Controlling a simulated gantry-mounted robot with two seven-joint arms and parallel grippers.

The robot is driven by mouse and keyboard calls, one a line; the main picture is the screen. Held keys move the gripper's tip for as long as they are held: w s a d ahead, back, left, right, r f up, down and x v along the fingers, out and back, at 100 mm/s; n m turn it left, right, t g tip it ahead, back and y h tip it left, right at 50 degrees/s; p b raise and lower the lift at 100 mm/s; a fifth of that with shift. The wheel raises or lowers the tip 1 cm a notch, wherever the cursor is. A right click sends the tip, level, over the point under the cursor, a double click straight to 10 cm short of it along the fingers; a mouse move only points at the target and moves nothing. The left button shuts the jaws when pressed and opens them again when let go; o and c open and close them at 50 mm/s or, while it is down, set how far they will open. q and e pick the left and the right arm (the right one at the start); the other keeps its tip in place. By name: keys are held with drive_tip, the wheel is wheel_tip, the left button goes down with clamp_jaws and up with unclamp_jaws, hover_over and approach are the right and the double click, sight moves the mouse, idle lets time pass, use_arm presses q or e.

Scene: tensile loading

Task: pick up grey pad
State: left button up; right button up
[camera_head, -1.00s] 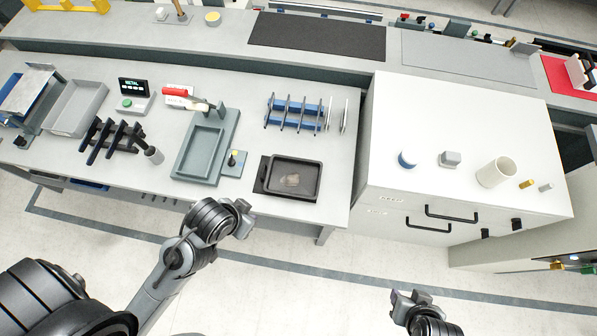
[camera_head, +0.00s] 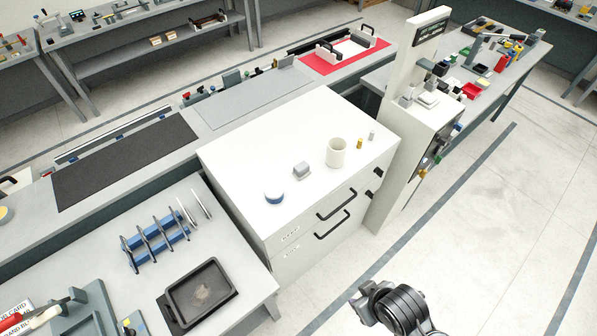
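A small grey block (camera_head: 302,170) lies on the white cabinet top (camera_head: 245,150), between a blue-and-white round piece (camera_head: 274,197) and a white cup (camera_head: 337,152). It is the only small grey pad-like thing I make out there. A flat grey mat (camera_head: 255,97) lies on the bench behind the cabinet. My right gripper (camera_head: 362,300) is at the bottom, over the floor in front of the cabinet, apart from the block. Its fingers are too small and turned to show whether they are open. My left gripper is out of view.
A black tray (camera_head: 225,307) and a blue rack (camera_head: 155,243) stand on the left table. Small brass (camera_head: 360,144) and grey (camera_head: 372,135) cylinders stand right of the cup. A tall white machine (camera_head: 408,105) rises right of the cabinet. Floor at the lower right is clear.

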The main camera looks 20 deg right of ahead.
idle(0.4)
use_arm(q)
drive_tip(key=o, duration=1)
